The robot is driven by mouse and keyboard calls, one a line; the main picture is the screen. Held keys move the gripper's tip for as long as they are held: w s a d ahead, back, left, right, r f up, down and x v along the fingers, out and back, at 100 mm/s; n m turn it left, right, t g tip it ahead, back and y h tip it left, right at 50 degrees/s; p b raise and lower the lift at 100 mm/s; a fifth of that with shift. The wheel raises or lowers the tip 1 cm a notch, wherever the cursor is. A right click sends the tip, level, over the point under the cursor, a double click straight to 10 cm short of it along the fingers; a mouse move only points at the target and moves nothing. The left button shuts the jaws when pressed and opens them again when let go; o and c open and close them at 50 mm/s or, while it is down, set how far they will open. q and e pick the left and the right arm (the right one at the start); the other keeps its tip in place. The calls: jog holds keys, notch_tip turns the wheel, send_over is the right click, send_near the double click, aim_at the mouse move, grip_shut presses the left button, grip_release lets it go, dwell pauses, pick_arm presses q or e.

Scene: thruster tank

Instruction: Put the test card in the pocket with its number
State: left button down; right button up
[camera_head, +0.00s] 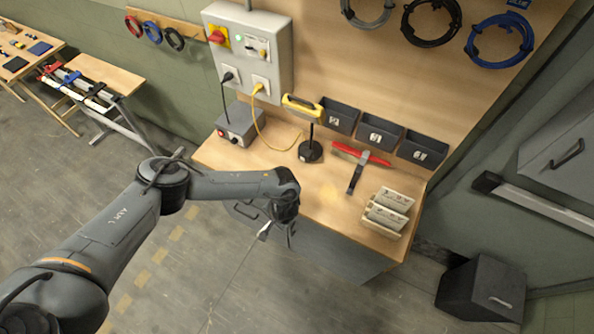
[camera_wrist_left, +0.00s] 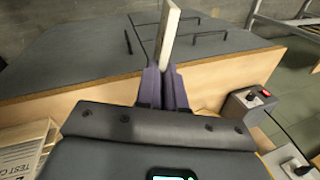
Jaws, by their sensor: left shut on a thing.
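My left gripper (camera_head: 277,231) hangs in front of the bench's front edge, above the floor. It is shut on a thin pale test card (camera_wrist_left: 168,32), seen nearly edge-on in the left wrist view between the purple fingertips (camera_wrist_left: 166,82). In the head view the card (camera_head: 264,232) is a small light sliver, and its number cannot be read. Three dark pockets, left (camera_head: 340,114), middle (camera_head: 381,131) and right (camera_head: 423,150), stand in a row at the back of the bench. Each has a white number label, too small to read surely. My right gripper is out of view.
A pale card holder (camera_head: 387,212) stands at the bench's right; its TEST lettering shows in the left wrist view (camera_wrist_left: 22,160). The front middle is clear.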

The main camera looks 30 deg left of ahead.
pick_arm(q)
jog(key=shift+r, duration=0.15)
jog(key=w+d+r+m, duration=0.1)
jog(key=w+d+r, duration=0.1)
jog(key=w+r, duration=0.5)
jog(key=w+d+r+m, duration=0.1)
jog(key=w+r, duration=0.3)
jog(key=r, duration=0.5)
jog(key=s+d+r+n, duration=0.1)
jog(key=s+r+n, duration=0.3)
jog(key=s, duration=0.7)
jog(key=shift+d+r+n+g, duration=0.15)
jog(key=shift+r+n+g, duration=0.15)
jog(key=shift+r+g, duration=0.1)
jog(key=shift+s, duration=0.1)
